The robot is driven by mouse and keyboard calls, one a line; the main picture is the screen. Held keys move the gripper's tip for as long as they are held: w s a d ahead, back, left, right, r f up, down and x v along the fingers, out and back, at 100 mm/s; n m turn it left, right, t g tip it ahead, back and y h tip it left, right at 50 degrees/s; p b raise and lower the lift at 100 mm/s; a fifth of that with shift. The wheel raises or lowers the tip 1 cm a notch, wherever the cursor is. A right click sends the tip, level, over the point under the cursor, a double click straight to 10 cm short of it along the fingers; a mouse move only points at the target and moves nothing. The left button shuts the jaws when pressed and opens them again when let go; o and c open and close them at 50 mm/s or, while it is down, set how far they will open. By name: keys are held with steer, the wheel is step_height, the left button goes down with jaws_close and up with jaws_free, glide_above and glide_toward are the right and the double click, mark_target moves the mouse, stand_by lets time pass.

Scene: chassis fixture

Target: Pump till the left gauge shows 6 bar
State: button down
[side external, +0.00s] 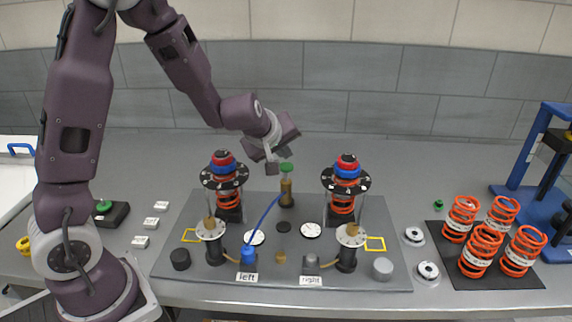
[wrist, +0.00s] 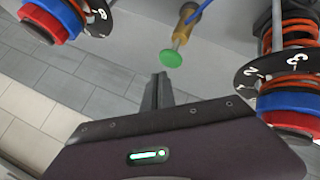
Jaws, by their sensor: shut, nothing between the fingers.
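The pump (side external: 287,192) is a brass-coloured cylinder with a green knob (side external: 287,168) on top, standing at the back middle of the grey plate. In the wrist view the green knob (wrist: 171,58) lies just beyond my fingertips. My gripper (side external: 271,167) is shut and empty, close beside the knob on its left and slightly above; contact cannot be made out. A blue hose (side external: 265,220) runs from the pump to the blue fitting (side external: 248,252) by the "left" label. The left gauge (side external: 254,238) is a small white dial; its reading is too small to tell. The right gauge (side external: 311,230) is similar.
Two strut assemblies with orange springs and red-blue tops, left (side external: 224,180) and right (side external: 346,180), flank the pump. Orange springs (side external: 480,252) stand on a dark mat at right, near a blue press frame (side external: 545,160). White labelled blocks (side external: 151,222) lie left of the plate.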

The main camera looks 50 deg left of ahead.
mark_target(286, 164)
steer(key=shift+f, duration=0.4)
steer(key=shift+f, duration=1.3)
stand_by(1.1)
steer(key=shift+r, duration=1.75)
steer(key=shift+r, duration=2.5)
